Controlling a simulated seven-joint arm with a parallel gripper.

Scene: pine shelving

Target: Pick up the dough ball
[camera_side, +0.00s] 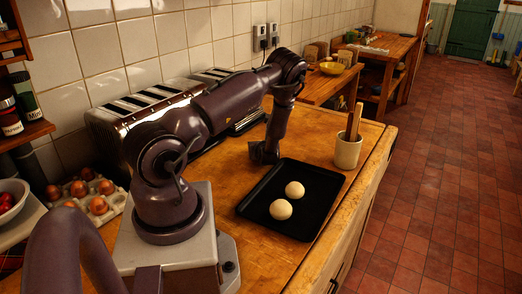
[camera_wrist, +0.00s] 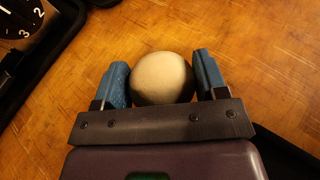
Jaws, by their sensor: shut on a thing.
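A pale round dough ball (camera_wrist: 162,78) sits between the two blue fingers of my gripper (camera_wrist: 162,84) in the wrist view, with a finger against each side. My gripper is shut on it. In the side view my gripper (camera_side: 264,153) is low over the wooden counter, by the back left corner of the black tray (camera_side: 262,194). The held ball cannot be made out there. Two other pale dough balls, a rear one (camera_side: 295,189) and a front one (camera_side: 281,209), rest on the tray.
A cream pot (camera_side: 347,152) with wooden utensils stands right of the tray. A long metal toaster (camera_side: 130,125) lines the tiled wall. Eggs in a carton (camera_side: 116,205) are at the left. A black dial with white numbers (camera_wrist: 20,20) shows in the wrist view.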

